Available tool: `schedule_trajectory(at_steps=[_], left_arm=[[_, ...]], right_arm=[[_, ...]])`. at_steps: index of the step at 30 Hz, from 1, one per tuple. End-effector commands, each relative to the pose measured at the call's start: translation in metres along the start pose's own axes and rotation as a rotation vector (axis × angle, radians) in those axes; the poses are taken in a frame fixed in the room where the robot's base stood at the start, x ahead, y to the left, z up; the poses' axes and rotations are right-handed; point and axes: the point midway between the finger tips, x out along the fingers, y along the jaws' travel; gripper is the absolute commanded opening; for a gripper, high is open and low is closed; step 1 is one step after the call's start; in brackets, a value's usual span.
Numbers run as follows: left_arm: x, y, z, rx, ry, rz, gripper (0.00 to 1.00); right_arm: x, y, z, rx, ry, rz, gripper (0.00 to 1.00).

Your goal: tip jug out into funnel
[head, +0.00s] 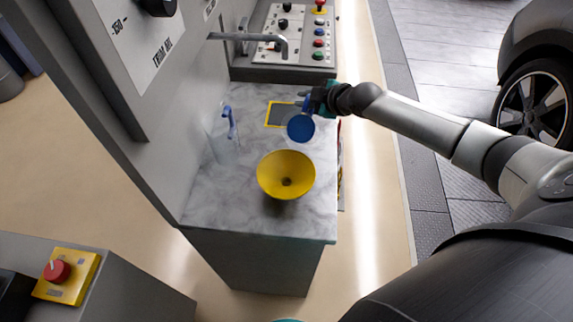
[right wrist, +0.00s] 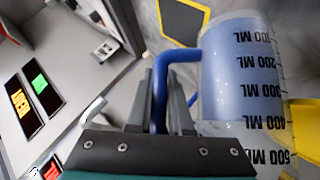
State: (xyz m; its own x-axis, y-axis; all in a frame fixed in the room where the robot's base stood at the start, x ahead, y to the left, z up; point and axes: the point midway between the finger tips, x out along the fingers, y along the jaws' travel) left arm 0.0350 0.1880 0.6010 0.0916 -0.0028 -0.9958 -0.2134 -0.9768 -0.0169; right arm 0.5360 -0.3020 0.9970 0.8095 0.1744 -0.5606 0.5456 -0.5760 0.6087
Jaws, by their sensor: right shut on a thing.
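My right gripper (head: 313,98) is shut on the handle of a clear jug holding blue liquid (head: 300,128). In the right wrist view the jug (right wrist: 240,75) has ML marks, and its blue handle (right wrist: 160,90) runs between the fingers. The jug looks about upright; its height above the counter is hard to tell. The yellow funnel (head: 286,172) is at the front of the marble counter, nearer than the jug and slightly left of it. The jug is apart from the funnel, not over it. What the funnel sits on is hidden. My left gripper is not in view.
A clear vessel with a blue handle (head: 224,148) stands by the wall panel at left. A yellow-edged dark mat (head: 281,114) lies behind the jug. A metal spout (head: 255,39) overhangs the counter's back, near a button panel (head: 300,30). A car wheel (head: 530,103) is at right.

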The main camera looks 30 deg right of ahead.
Motion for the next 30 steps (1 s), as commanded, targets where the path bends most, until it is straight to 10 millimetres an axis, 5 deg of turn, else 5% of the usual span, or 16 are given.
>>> schedule_trajectory(at_steps=[14, 30], left_arm=[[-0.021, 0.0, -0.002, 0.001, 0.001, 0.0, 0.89], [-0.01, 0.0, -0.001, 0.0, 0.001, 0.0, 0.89]], right_arm=[[-0.014, 0.006, -0.015, -0.081, 0.003, 0.088, 0.0], [-0.018, 0.004, -0.019, -0.164, 0.004, 0.168, 0.0]])
